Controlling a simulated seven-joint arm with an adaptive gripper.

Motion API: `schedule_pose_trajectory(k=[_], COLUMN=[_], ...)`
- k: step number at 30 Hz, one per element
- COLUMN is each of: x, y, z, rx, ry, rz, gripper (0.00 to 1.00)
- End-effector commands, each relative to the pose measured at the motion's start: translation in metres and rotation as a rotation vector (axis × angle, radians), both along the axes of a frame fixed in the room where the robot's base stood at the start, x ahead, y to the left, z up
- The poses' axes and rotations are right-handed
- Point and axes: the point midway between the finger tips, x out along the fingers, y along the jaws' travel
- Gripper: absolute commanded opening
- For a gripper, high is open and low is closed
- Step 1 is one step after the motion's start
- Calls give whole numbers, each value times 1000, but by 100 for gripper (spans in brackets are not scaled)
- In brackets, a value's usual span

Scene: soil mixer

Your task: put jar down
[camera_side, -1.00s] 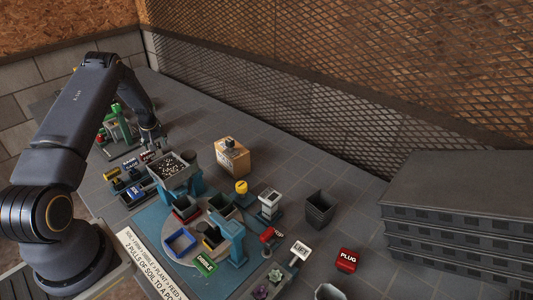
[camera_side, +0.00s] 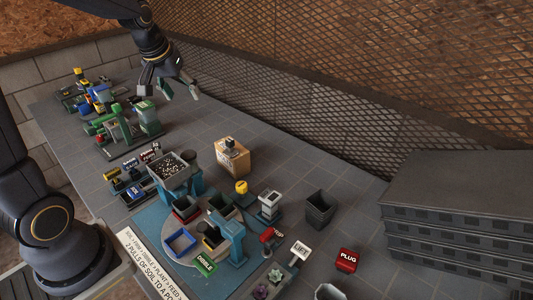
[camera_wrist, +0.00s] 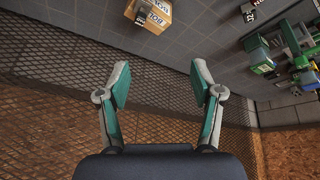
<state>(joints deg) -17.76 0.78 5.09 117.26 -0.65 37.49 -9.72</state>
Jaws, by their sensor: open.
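My gripper (camera_side: 170,92) is open and empty, raised above the far part of the table near the mesh wall. In the wrist view its two teal-padded fingers (camera_wrist: 160,90) are spread with nothing between them. I cannot pick out a jar for certain in either view. A small dark knobbed object (camera_side: 230,143) sits on top of a cardboard box (camera_side: 233,160), but I cannot tell if it is the jar. The box also shows at the top of the wrist view (camera_wrist: 150,14), cut off by the edge.
A hopper of speckled soil (camera_side: 170,167) and a round station with pots (camera_side: 205,238) fill the middle. Green machines (camera_side: 122,128) stand at the far left. A dark empty bin (camera_side: 319,209) and a red PLUG button (camera_side: 347,260) are to the right. Mesh wall (camera_side: 300,110) lies behind.

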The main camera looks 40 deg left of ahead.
Motion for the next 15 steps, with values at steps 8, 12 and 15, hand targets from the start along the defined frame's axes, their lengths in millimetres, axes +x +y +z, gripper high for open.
schedule_pose_trajectory(k=[8, 12, 15], x=[-119, -154, -165], y=[-128, -148, -153], z=[38, 32, 29], rx=[59, 87, 95], ry=[-40, -46, -47], rz=[-414, -521, -553], gripper=[66, 66, 66])
